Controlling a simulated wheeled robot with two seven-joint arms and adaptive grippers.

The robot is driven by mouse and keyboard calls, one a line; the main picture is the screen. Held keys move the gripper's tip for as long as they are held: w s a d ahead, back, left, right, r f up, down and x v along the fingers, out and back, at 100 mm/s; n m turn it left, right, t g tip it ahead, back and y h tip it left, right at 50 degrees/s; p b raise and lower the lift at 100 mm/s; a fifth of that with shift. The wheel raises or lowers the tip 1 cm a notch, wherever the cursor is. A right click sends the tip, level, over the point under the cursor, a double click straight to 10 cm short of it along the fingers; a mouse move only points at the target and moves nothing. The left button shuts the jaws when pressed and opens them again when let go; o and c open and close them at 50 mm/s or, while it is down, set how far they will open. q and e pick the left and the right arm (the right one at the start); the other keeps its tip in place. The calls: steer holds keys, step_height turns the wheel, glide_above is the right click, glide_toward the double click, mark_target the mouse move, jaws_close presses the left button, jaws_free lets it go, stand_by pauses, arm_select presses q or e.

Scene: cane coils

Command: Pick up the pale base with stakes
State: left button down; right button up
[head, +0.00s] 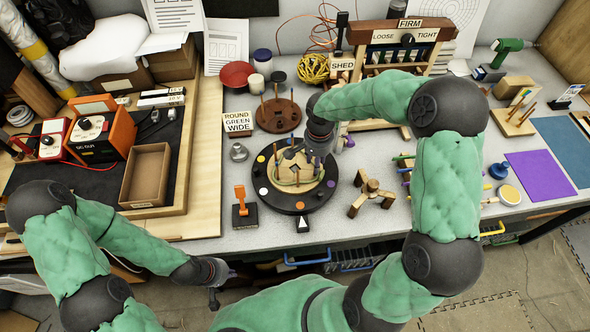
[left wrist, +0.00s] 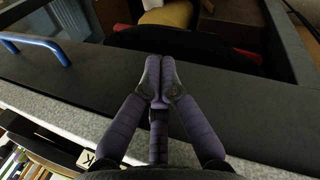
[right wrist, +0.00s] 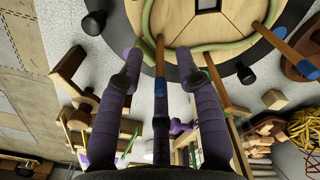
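The pale round base (head: 312,192) with stakes sits on a black turntable (head: 287,203) with coloured dots, a green strand winding around its stakes. The base also shows at the top of the right wrist view (right wrist: 210,18). My right gripper (right wrist: 160,62) is above its edge with fingers spread. One upright stake (right wrist: 160,50) appears between the fingers; I cannot tell whether they touch it. In the head view my arm partly hides that side of the base. My left gripper (head: 222,278) is shut and empty, low in front of the table edge.
A brown base with stakes (head: 278,116) stands behind the turntable. A wooden three-armed piece (head: 371,193) lies to the right, an orange-topped stand (head: 242,208) to the left. A sign reading ROUND GREEN WIDE (head: 238,124) and a wooden loom-like frame (head: 400,40) stand behind.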

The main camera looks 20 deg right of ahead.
steer(key=shift+f, duration=0.35)
jaws_close()
steer(key=shift+w+r, duration=0.1)
steer(key=shift+r, duration=0.1)
